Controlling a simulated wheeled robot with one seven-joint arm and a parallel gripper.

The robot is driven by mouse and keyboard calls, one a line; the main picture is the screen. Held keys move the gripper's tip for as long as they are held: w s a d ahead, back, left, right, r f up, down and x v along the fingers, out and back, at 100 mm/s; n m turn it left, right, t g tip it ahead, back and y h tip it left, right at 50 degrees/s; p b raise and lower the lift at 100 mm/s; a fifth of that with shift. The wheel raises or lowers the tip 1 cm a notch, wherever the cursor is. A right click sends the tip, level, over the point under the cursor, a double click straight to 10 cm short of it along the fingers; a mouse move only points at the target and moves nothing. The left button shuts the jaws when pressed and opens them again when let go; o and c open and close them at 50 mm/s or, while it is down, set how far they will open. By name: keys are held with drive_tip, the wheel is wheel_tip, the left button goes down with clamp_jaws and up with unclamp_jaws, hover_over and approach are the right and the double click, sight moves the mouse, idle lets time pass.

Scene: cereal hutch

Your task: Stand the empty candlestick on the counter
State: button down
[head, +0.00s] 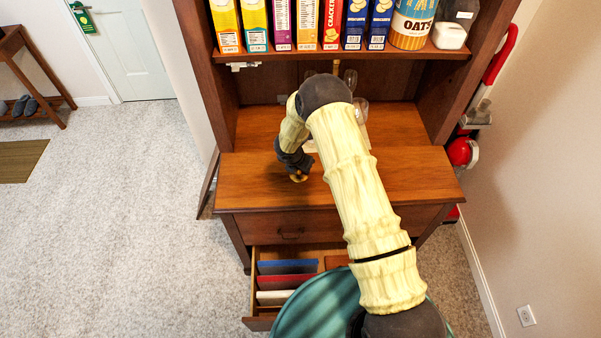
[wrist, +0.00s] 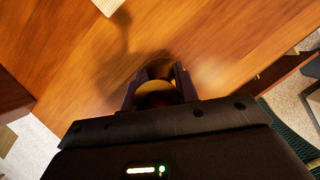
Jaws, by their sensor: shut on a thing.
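The brass candlestick (head: 298,178) shows only as a small round golden foot below my gripper in the head view. My gripper (head: 296,166) points down over the front left part of the counter (head: 400,180) and is shut on the candlestick. In the wrist view, the candlestick (wrist: 156,97) is a round golden shape between the two dark fingers (wrist: 158,88). It looks roughly upright. I cannot tell whether its foot touches the counter. Most of its stem is hidden by my gripper.
Clear glassware (head: 361,108) stands farther back, partly behind my arm. A shelf (head: 340,54) above holds several cereal boxes and an oats canister (head: 412,24). Below the counter, a drawer (head: 262,322) with folders is open. The counter's front right is clear.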

sight(300, 173)
drive_tip(key=shift+f+p, duration=0.45)
drive_tip(key=shift+f, duration=1.6)
drive_tip(key=shift+f, duration=0.15)
drive_tip(key=c, duration=1.1)
unclamp_jaws()
drive_tip(key=shift+o, duration=0.2)
drive_tip(key=b+v, duration=0.2)
drive_tip(key=v, duration=1)
